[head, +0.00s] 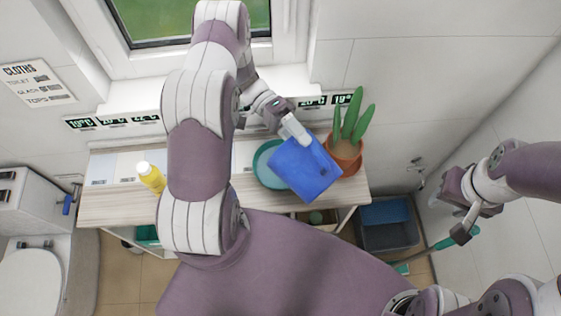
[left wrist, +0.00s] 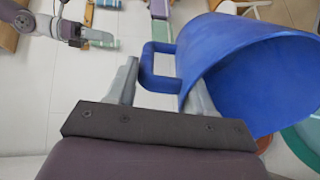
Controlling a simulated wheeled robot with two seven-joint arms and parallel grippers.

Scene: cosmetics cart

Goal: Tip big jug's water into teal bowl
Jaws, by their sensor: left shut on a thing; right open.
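The big blue jug (head: 303,170) is tilted above the teal bowl (head: 265,160) on the wooden cart top. It covers much of the bowl. My left gripper (head: 297,130) is shut on the jug's handle; the handle (left wrist: 158,68) sits between its fingers in the left wrist view. That view also shows the jug's wide mouth (left wrist: 265,85) and part of the teal bowl (left wrist: 306,142) at the right edge. I cannot make out any water. My right gripper (head: 452,212) is open and empty, away from the cart at the right.
A cactus in a terracotta pot (head: 346,155) stands close to the jug's right. A yellow bottle (head: 151,177) stands on the cart's left part. A grey-blue bin (head: 388,232) is on the floor right of the cart. A window and wall are behind.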

